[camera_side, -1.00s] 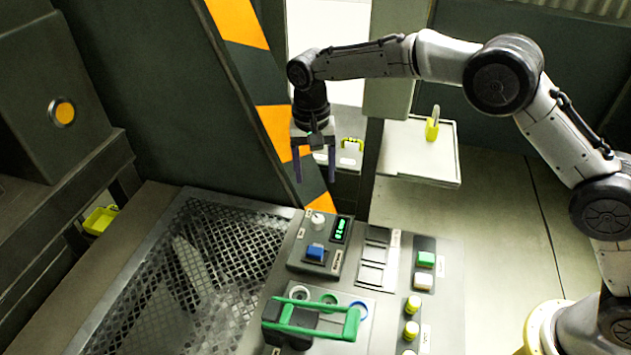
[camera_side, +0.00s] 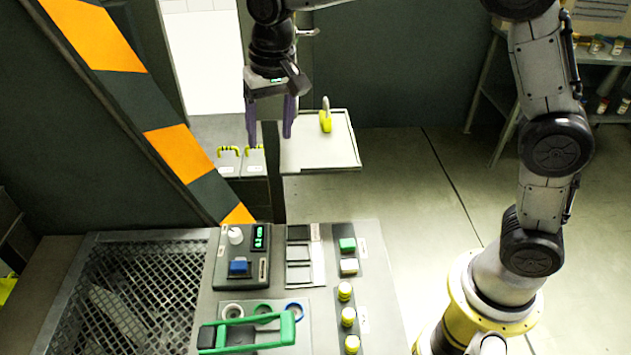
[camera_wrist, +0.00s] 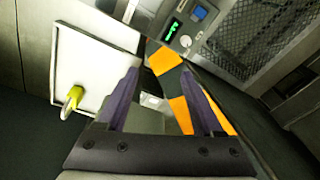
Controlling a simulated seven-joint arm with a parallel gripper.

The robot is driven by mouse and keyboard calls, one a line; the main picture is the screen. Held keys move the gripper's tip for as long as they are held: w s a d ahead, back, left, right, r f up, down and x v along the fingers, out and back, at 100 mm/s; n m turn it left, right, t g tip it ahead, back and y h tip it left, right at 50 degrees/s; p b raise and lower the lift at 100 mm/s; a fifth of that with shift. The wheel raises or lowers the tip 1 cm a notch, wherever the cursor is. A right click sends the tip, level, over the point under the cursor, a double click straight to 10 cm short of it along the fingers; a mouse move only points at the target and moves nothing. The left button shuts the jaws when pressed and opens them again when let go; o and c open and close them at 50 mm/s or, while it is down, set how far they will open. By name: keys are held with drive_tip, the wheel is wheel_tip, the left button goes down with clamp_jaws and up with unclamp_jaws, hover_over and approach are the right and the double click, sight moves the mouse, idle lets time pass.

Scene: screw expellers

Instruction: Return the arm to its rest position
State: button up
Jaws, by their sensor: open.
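My gripper (camera_side: 271,118) hangs pointing down in the side view, raised in front of the back wall and well above the control panel (camera_side: 213,305). Its two purple fingers are apart with nothing between them. In the wrist view my gripper (camera_wrist: 165,102) also shows open and empty. My arm stands on its yellow and white base at the right and bends over at the top, where part of it is cut off by the frame.
The panel carries a blue button (camera_side: 239,267), a green display (camera_side: 260,237), a green handle (camera_side: 248,333) and yellow knobs (camera_side: 345,291). A metal grating (camera_side: 140,290) lies left. A white tray (camera_side: 330,158) with a yellow-handled item (camera_side: 325,120) stands behind. Shelves (camera_side: 500,95) stand back right.

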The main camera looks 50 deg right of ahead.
drive_tip(key=s+d+r+n+t, duration=0.1)
drive_tip(key=s+d+r, duration=0.25)
drive_tip(key=s, duration=0.45)
drive_tip(key=s+d+r+n+t, duration=0.1)
drive_tip(key=s+d+r, duration=0.1)
drive_tip(key=s+d, duration=0.4)
drive_tip(key=s+d+f+n+t, duration=0.2)
drive_tip(key=s+f, duration=0.2)
drive_tip(key=s, duration=0.9)
drive_tip(key=shift+s+d+f, duration=0.15)
drive_tip(key=shift+s, duration=0.2)
